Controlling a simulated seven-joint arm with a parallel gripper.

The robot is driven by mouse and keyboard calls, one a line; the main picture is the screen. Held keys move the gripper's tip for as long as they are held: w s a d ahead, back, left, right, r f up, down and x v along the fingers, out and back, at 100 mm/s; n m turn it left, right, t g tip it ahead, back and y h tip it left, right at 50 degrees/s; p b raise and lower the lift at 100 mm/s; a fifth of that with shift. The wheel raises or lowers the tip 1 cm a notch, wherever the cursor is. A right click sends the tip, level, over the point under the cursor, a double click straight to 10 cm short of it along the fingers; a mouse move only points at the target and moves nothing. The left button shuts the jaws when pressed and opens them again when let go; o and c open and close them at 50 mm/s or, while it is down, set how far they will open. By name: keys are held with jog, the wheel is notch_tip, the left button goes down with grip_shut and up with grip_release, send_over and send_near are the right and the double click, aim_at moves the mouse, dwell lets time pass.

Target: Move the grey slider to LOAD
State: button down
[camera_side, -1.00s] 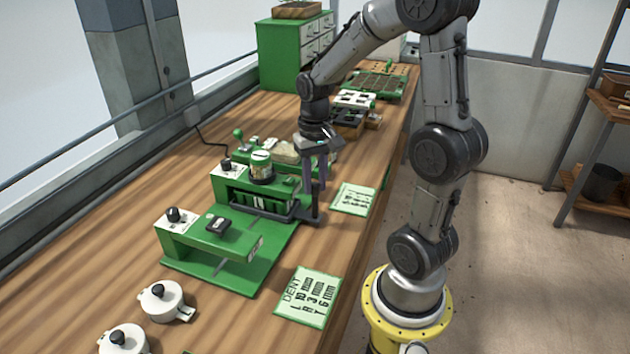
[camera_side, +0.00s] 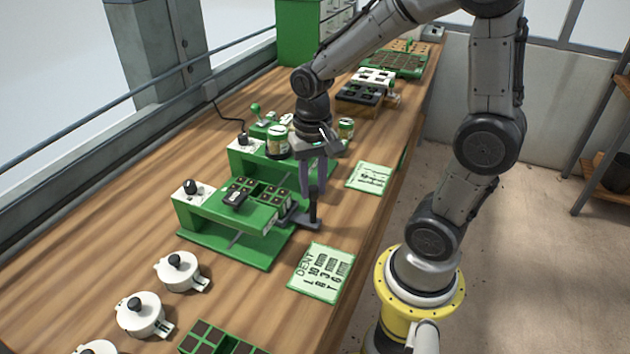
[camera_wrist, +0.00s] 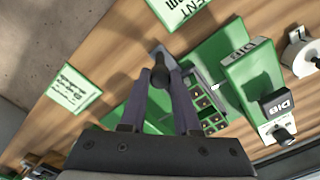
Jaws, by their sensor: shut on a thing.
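The green seeder base (camera_side: 240,255) carries a front bridge (camera_side: 215,212) and a rear bridge (camera_side: 245,160). The grey slider (camera_side: 298,218) shows at the right side of the base, with a dark upright handle (camera_side: 313,212). A green tray of dark soil cells (camera_side: 277,193) sits beside the front bridge. My gripper (camera_side: 313,190) is shut on the handle from above. In the wrist view, the handle (camera_wrist: 162,62) lies between my fingers and the tray (camera_wrist: 210,112) is behind them. I cannot read a LOAD mark.
White lidded pots (camera_side: 183,271) stand at the front left, near another green celled tray (camera_side: 205,338). A white-green card (camera_side: 321,272) lies by the front bridge, another card (camera_side: 368,177) farther back. A jar (camera_side: 277,142) stands on the rear bridge.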

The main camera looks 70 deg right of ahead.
jog(key=c, duration=0.6)
grip_release()
jog(key=shift+r, duration=0.1)
notch_tip(320, 180, up, 14)
jog(key=shift+f, duration=0.15)
